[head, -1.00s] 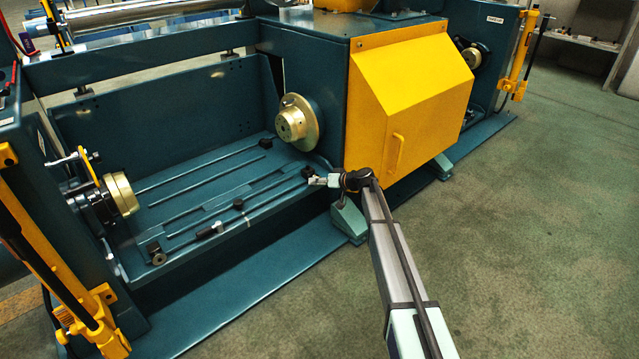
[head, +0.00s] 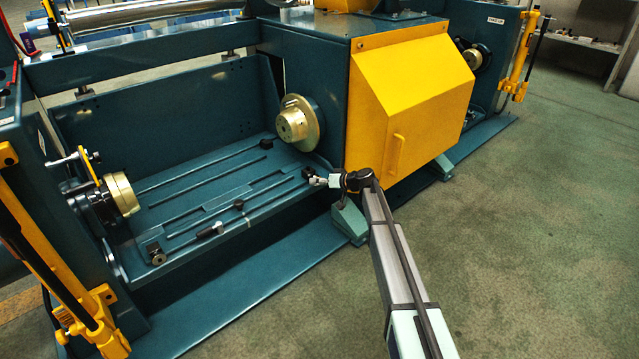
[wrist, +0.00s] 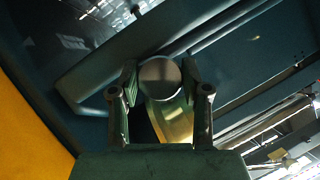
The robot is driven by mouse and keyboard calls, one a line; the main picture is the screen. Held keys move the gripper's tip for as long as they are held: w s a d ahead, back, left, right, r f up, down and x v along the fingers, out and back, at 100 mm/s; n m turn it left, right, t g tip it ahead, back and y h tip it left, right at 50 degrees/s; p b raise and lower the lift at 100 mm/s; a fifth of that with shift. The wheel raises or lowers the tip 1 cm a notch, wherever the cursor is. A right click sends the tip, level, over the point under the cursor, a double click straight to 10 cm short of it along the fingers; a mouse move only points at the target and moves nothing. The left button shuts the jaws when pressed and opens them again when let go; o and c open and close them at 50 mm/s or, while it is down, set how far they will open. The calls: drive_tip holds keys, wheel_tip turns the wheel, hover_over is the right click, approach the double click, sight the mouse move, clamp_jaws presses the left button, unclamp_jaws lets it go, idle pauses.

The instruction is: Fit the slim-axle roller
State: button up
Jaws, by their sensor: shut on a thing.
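My gripper (head: 320,181) is low at the right end of the teal machine bed in the head view. In the wrist view my gripper (wrist: 160,88) has its two fingers closed on the sides of a round, grey, cylindrical piece (wrist: 160,73), whose flat end faces the camera. I take this piece for the roller, but its axle is hidden and I cannot tell how thick it is. A dark knob-like part (head: 307,173) shows just left of the fingertips. Further left along the front of the bed are a dark collar (head: 239,204) and a grey cylindrical part (head: 208,231).
A brass chuck (head: 296,124) stands above and left of my gripper, facing another brass chuck (head: 121,194) across the bed. The yellow cover (head: 410,100) rises close by on the right. The bed has long slots (head: 200,178). The green floor (head: 530,250) at right is open.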

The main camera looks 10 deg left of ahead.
drive_tip(key=shift+w+a+r, duration=0.1)
drive_tip(key=shift+w+a, duration=0.1)
drive_tip(key=shift+w, duration=0.05)
drive_tip(key=shift+s+d, duration=0.1)
drive_tip(key=shift+s+d, duration=0.4)
drive_tip(key=shift+s, duration=0.05)
drive_tip(key=shift+d, duration=0.1)
idle(0.8)
drive_tip(key=shift+w+a+b, duration=0.3)
drive_tip(key=shift+w+a, duration=0.15)
drive_tip(key=shift+w, duration=0.05)
idle(0.6)
drive_tip(key=shift+s+a+f+b, duration=0.2)
drive_tip(key=shift+s+a+b, duration=0.05)
drive_tip(key=shift+b, duration=0.25)
idle(2.0)
drive_tip(key=shift+w+a, duration=0.1)
drive_tip(key=shift+w, duration=0.05)
idle(0.5)
